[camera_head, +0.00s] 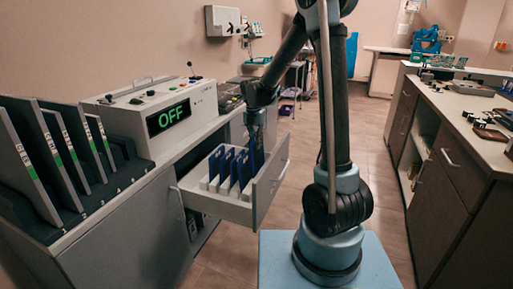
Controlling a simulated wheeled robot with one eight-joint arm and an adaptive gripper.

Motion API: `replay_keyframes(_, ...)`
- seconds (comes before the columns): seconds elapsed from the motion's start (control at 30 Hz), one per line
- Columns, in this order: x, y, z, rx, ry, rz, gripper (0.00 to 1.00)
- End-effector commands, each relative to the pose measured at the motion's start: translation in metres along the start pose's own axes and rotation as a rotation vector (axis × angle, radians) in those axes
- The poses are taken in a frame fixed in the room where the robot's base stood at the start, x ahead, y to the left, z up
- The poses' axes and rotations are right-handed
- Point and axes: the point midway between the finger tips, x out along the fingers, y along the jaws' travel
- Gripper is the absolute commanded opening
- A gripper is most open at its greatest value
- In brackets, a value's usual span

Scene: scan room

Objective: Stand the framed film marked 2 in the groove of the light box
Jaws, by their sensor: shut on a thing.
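Several blue framed films (226,167) stand upright in a row in white slots inside the open drawer (232,210). My gripper (257,150) reaches down into the right end of this row and is shut on a dark blue framed film, which is mostly hidden by the fingers. I cannot read a number on any film, so I cannot tell which is marked 2. No groove of a light box can be made out for sure. A white console (185,125) with a green "OFF" display stands on the left counter.
A black rack (85,205) with several upright grey-edged panels with green marks stands at the front left. The drawer juts into the aisle. A counter (480,140) with small objects runs along the right. The floor (350,120) between is mostly clear.

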Motion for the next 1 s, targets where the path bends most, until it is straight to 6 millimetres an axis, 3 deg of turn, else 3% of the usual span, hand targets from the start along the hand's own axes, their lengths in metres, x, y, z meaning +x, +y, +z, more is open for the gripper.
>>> replay_keyframes(1.0, -0.061, -0.005, 0.000, 0.000, 0.000, 0.000, 0.00)
